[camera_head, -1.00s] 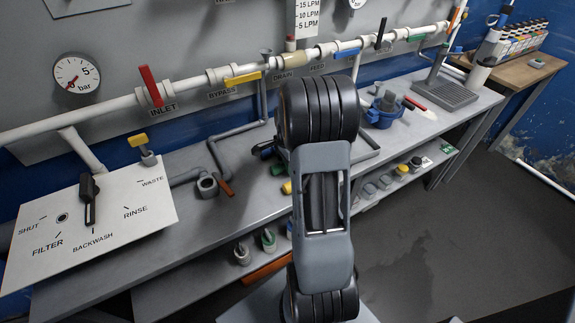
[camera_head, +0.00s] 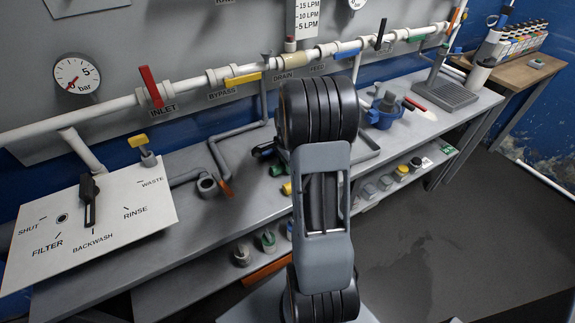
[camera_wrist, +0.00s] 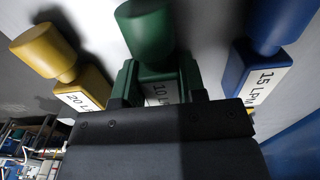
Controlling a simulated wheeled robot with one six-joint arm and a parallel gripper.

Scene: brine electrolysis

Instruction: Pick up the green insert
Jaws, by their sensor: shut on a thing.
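The green insert (camera_wrist: 146,32) is in the middle of the wrist view, with a rounded knob and a white label reading "10 L…", the rest covered. My gripper (camera_wrist: 158,92), a dark block with two short fingers, is shut on its labelled body. A yellow insert (camera_wrist: 48,50) labelled "20 L…" is to its left. A blue insert (camera_wrist: 262,68) labelled "15 LPM" is to its right. Both are apart from the green one. In the head view my arm hides the gripper and the held insert.
A grey bench (camera_head: 190,235) runs along a piped panel, with a valve board (camera_head: 120,225) at left. A blue fitting (camera_head: 384,112) and a grey ridged tray (camera_head: 443,93) are at right. Knobbed parts stand on the lower shelf (camera_head: 190,290). Open floor lies at right.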

